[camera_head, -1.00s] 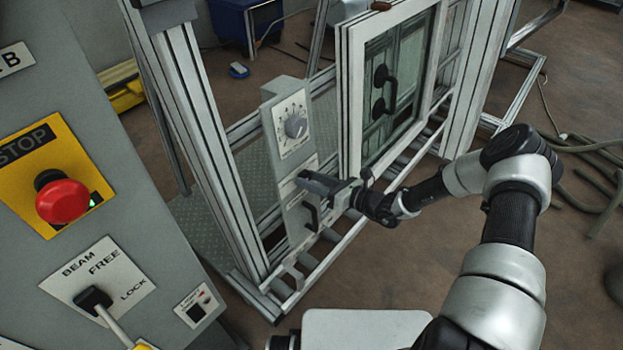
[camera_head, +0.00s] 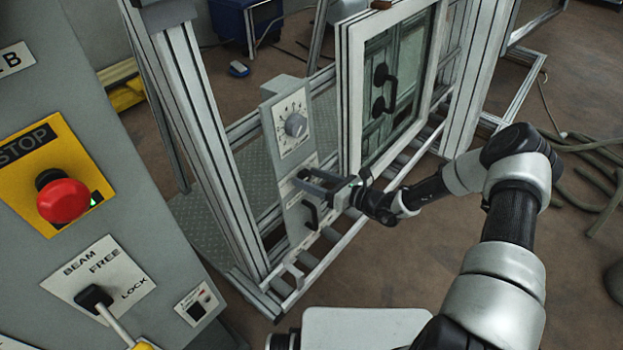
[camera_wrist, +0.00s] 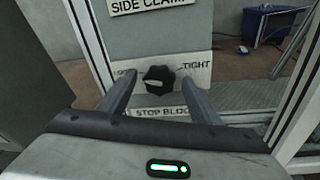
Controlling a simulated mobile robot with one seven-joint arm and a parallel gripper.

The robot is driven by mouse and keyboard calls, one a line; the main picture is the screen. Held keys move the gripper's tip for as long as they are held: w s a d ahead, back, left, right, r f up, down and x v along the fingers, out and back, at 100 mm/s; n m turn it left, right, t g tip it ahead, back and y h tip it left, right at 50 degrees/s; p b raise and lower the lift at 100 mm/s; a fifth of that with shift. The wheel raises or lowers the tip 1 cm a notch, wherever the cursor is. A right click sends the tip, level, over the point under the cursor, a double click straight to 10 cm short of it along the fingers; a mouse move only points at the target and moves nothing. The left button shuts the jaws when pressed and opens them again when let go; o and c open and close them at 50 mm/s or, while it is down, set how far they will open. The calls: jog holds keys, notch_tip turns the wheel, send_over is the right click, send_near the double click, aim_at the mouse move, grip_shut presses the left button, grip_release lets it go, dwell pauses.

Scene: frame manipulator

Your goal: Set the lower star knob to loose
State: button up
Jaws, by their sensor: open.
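The black star knob (camera_wrist: 158,79) sits on a white label plate (camera_wrist: 205,76) in the wrist view. The word TIGHT is printed to the right of the knob; the left label is mostly hidden by a finger. A pale mark shows on the knob's face, lying roughly level. My gripper (camera_wrist: 159,84) is open, one finger on each side of the knob, with a visible gap on both sides. In the head view my gripper (camera_head: 318,184) is in front of the grey panel (camera_head: 283,163) and hides the knob.
A dial (camera_head: 296,125) is above on the same panel, and a black handle (camera_head: 311,215) is below my gripper. A STOP BLOCK label (camera_wrist: 160,112) lies under the knob. A framed window (camera_head: 392,85) stands to the right, and a red stop button (camera_head: 63,201) is at left.

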jog(key=p+v, duration=0.1)
jog(key=v, duration=1.6)
jog(key=shift+d, duration=0.25)
jog(key=shift+r, duration=0.15)
jog(key=s+a+r+n+g+h, duration=0.1)
jog(key=s+r+n+g+h, duration=0.15)
jog(key=s+r+n, duration=0.45)
jog(key=s+a+r+n+g+h, duration=0.1)
jog(key=s+r+n+g+h, duration=0.2)
jog(key=r+n, duration=0.7)
jog(key=s+a+r+n+g+h, duration=0.1)
jog(key=s+r+n+h, duration=0.45)
jog(key=r, duration=0.65)
jog(key=s+d+r+n+t+h, duration=0.2)
jog(key=s+d+r+n+t, duration=0.1)
jog(key=s+d+r+n, duration=0.25)
notch_tip(320, 180, up, 15)
jog(key=s+p, duration=0.1)
jog(key=p, duration=1.3)
jog(key=shift+s+a+f, duration=0.2)
